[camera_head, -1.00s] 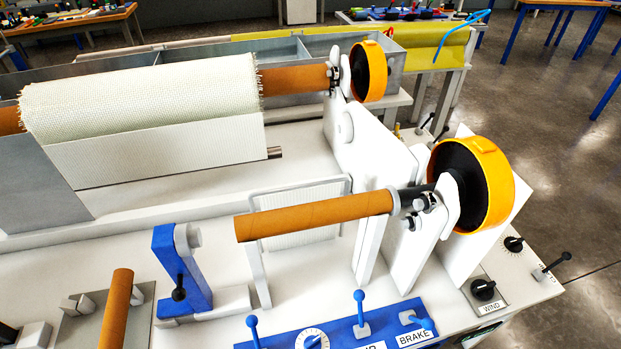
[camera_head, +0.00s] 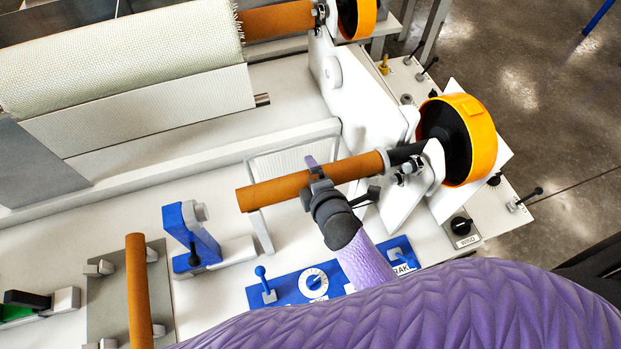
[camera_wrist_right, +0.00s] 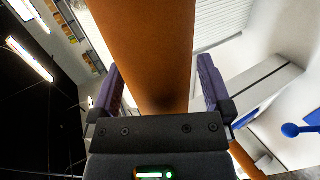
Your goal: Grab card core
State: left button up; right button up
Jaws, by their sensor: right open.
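A brown card core (camera_head: 275,190) sits on the black spindle (camera_head: 405,153) beside the orange handwheel, its free end pointing left. My right gripper (camera_head: 317,177) is at the middle of this core, with one finger showing beyond its far side. In the right wrist view the core (camera_wrist_right: 150,45) runs between the two purple fingers, with gaps on both sides. The right gripper is open. A second brown card core (camera_head: 139,290) lies on a grey plate with small white holders at the lower left. My left gripper is not in view.
A blue stop block (camera_head: 190,235) stands left of the core's free end. A blue control panel (camera_head: 290,290) with levers and a dial lies below my right gripper. An orange handwheel (camera_head: 468,140) is at the right. A fabric roll (camera_head: 110,62) fills the upper left.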

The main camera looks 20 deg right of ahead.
jog(key=c, duration=1.3)
